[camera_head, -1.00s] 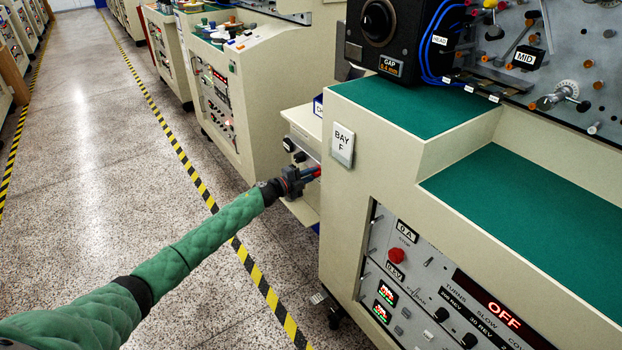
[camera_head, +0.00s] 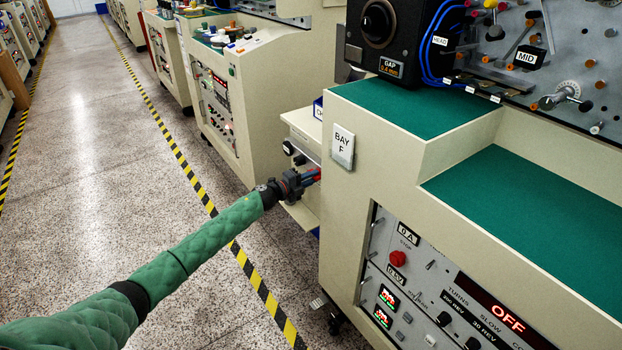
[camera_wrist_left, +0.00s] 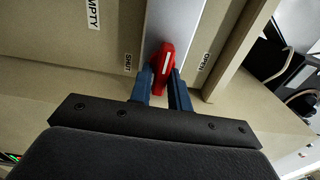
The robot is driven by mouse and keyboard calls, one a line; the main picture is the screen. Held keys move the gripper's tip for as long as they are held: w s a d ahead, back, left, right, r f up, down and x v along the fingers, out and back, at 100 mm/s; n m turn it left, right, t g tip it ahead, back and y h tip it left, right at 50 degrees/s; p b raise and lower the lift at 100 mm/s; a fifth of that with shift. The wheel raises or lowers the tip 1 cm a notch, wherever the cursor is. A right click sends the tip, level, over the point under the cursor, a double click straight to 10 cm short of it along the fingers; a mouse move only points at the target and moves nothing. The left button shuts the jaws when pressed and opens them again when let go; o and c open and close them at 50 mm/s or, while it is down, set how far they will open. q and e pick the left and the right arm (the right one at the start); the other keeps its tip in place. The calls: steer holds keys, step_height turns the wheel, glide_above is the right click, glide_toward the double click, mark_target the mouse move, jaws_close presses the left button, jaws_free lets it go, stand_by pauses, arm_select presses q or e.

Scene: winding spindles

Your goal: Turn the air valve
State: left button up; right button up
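The air valve's red handle (camera_wrist_left: 165,62), with a white stripe, sits on a grey strip between a SHUT label (camera_wrist_left: 128,63) on the left and an OPEN label (camera_wrist_left: 204,62) on the right. It points nearly straight up in the left wrist view, leaning slightly right. The blue fingers of my left gripper (camera_wrist_left: 161,80) lie close against both sides of the handle and look shut on it. In the head view my left gripper (camera_head: 304,178) reaches to the recess beside the BAY F cabinet, and only a bit of red shows there. My right gripper is not in view.
The BAY F cabinet (camera_head: 342,205) stands just right of my left gripper, with its OFF display panel (camera_head: 450,290) facing forward. Another beige machine (camera_head: 262,100) stands behind. The speckled floor (camera_head: 95,170) on the left is clear. An EMPTY label (camera_wrist_left: 93,14) is above the handle's left.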

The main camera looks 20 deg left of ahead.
arm_select(q)
steer(key=shift+o, duration=1.3)
steer(key=v, duration=0.7)
steer(key=shift+s+a, duration=0.25)
steer(key=shift+s, duration=0.05)
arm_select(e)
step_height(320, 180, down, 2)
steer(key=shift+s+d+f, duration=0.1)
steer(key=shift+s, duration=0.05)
